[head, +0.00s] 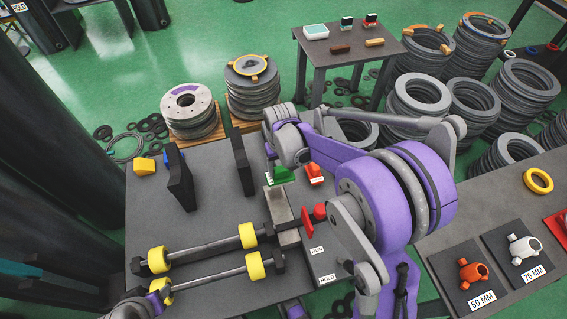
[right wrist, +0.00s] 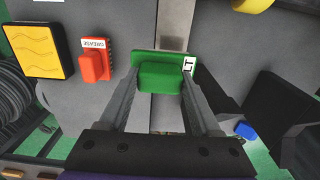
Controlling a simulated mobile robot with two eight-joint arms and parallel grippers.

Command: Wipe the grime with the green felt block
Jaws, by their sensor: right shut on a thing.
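The green felt block (right wrist: 160,76) is between the fingertips of my right gripper (right wrist: 158,84), which is shut on it. A white label, partly cut off by a finger, shows on its right side. In the head view the green felt block (head: 281,176) is over the upper end of a pale metal strip (head: 279,205) on the dark table. I cannot tell whether it touches the strip. My right gripper (head: 274,163) is partly hidden there by its own arm. I cannot make out the grime clearly.
A red grease block (head: 315,174) stands just right of the felt. Dark upright plates (head: 243,165) stand to the left. Bars with yellow collars (head: 247,235) lie toward the front. A red knob (head: 320,211) and RUN/HOLD plate (head: 318,262) are close by.

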